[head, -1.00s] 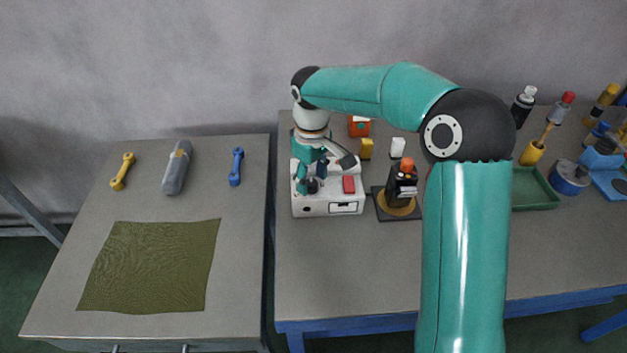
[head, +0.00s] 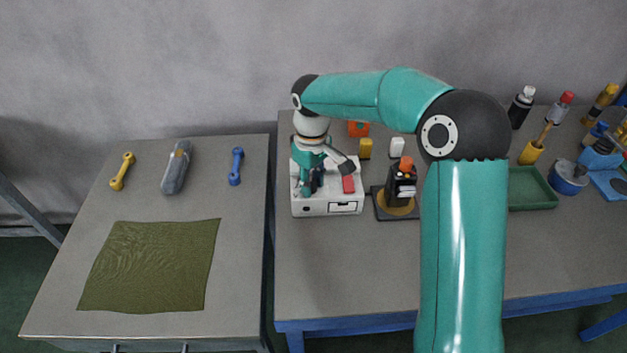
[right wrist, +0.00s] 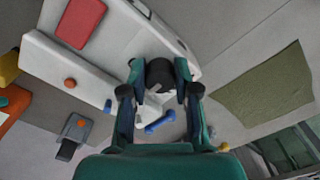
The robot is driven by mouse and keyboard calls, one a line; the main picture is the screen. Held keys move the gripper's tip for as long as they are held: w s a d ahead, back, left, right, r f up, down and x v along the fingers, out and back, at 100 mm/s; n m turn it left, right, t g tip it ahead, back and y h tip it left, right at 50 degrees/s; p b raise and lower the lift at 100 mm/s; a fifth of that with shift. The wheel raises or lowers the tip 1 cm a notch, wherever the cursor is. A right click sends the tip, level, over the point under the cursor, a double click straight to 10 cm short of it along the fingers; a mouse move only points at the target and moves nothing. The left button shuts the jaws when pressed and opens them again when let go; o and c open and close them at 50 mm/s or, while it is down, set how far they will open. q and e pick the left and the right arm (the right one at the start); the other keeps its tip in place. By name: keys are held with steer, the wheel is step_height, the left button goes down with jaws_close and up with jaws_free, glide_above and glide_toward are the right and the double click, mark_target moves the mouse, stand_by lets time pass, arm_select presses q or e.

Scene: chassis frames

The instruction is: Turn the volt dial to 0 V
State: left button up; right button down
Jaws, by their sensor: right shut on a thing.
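The volt dial (right wrist: 160,72) is a dark round knob on a white box with a red block on top. The box (head: 327,207) stands near the left edge of the right table; it also shows in the right wrist view (right wrist: 112,48). My right gripper (head: 308,187) reaches down over the box's left part. In the right wrist view its fingers (right wrist: 160,80) are shut on the dial, one on each side. In the head view the gripper mostly hides the dial. I cannot read any scale or pointer. My left gripper is not in view.
A black stand with an orange top (head: 402,184) is close right of the box. Yellow (head: 366,148), white (head: 397,147) and orange (head: 358,128) blocks stand behind. A green tray (head: 532,190) is farther right. The left table holds a cloth (head: 150,265) and tools.

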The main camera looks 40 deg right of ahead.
steer(key=shift+m, duration=0.3)
steer(key=m+b, duration=0.1)
steer(key=m, duration=1)
steer(key=shift+a+b, duration=0.1)
steer(key=shift+b, duration=0.25)
steer(key=shift+m, duration=0.3)
steer(key=c, duration=0.9)
jaws_free()
steer(key=shift+o, duration=0.2)
step_height(320, 180, up, 12)
